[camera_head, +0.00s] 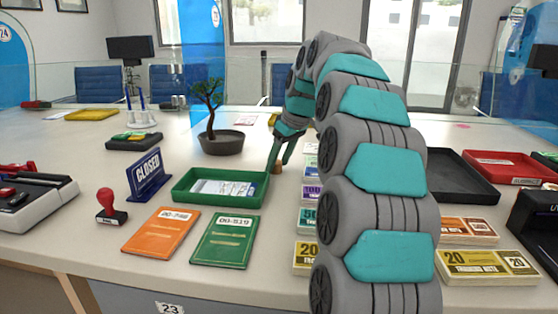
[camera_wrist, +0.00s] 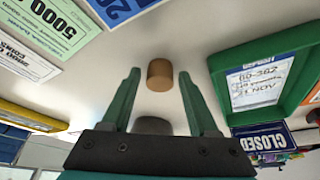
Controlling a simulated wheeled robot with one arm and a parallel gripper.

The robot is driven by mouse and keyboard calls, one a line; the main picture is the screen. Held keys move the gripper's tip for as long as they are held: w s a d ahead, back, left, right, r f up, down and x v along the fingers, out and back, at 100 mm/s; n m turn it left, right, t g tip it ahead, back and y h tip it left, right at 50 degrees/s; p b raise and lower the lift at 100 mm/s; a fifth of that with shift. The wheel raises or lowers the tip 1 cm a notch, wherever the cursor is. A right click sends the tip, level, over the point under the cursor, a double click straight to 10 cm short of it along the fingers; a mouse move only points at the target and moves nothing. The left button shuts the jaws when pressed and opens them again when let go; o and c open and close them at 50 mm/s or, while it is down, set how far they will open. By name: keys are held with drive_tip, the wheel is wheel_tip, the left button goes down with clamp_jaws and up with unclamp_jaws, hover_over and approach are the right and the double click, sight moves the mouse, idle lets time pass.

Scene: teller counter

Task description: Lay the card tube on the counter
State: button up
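The card tube (camera_wrist: 160,76) is a short brown cylinder on the pale counter. It appears to stand upright. In the wrist view it shows between and just past my fingertips, with clear gaps on both sides. My gripper (camera_wrist: 158,76) has its two green fingers spread and holds nothing. In the head view my gripper (camera_head: 281,162) points down at the counter, just right of the green tray. Only a small brown part of the tube (camera_head: 278,169) shows there by the fingertips.
The green tray (camera_head: 179,195) with papers lies close left of my gripper. Banknote stacks (camera_head: 306,220) lie in a row to the right, partly behind my arm. A bonsai pot (camera_head: 222,147) stands behind. A CLOSED sign (camera_head: 149,176), stamp (camera_head: 110,210) and two booklets (camera_head: 225,242) are further left and in front.

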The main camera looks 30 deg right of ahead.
drive_tip(key=shift+o, duration=0.4)
drive_tip(key=shift+r, duration=0.15)
drive_tip(key=shift+r, duration=0.15)
drive_tip(key=p+v, duration=0.2)
drive_tip(key=v, duration=0.9)
drive_tip(key=shift+r, duration=0.35)
drive_tip(key=shift+s, duration=0.15)
